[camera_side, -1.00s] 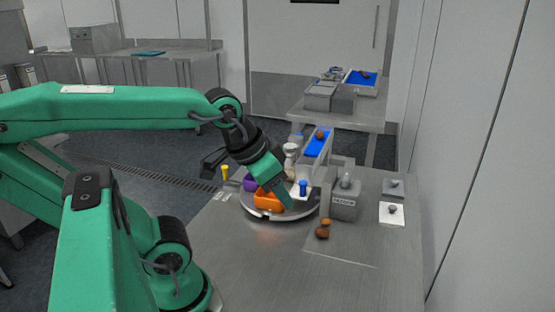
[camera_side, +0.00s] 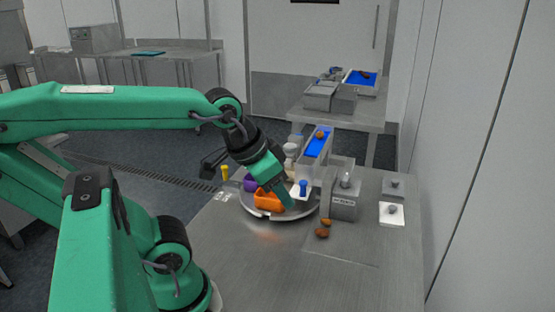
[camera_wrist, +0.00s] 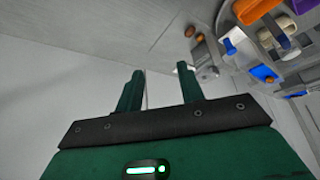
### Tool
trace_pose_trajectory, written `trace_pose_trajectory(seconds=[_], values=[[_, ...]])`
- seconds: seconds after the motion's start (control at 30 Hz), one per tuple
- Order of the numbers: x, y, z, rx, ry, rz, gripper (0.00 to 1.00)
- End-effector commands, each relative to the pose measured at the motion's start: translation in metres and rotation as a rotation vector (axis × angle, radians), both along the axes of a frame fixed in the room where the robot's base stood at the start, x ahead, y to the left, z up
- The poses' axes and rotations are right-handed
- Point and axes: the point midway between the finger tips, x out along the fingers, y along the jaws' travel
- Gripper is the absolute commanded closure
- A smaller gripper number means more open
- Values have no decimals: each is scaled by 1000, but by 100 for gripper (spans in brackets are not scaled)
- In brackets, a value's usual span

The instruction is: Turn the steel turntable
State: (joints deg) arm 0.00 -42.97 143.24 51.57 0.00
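The steel turntable (camera_side: 284,216) is a round disc on the steel bench in the side view. It carries an orange piece (camera_side: 268,200), a purple piece (camera_side: 250,183), a blue piece (camera_side: 303,187) and pale items. My gripper (camera_side: 285,198) points down over the disc, in front of part of it; I cannot tell if it touches. In the wrist view my gripper (camera_wrist: 160,73) has its two green fingers apart with nothing between them. The turntable's loaded top shows at the upper right of that view (camera_wrist: 258,48), off to the side of the fingers.
A grey labelled box (camera_side: 344,208) stands close to the disc's right. A blue-lined chute (camera_side: 317,143) rises behind. Brown dates (camera_side: 322,232) lie on the bench. The bench front (camera_side: 290,280) is clear.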

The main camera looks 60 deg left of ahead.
Motion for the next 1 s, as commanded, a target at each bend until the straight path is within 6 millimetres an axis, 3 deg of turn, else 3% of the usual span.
trace_pose_trajectory(seconds=[0.27,0.47,0.77,1.0], values=[[8,6,5,-2,17,27,62],[28,22,16,-9,62,99,62],[72,66,30,-30,157,248,62],[104,111,31,-56,230,370,62]])
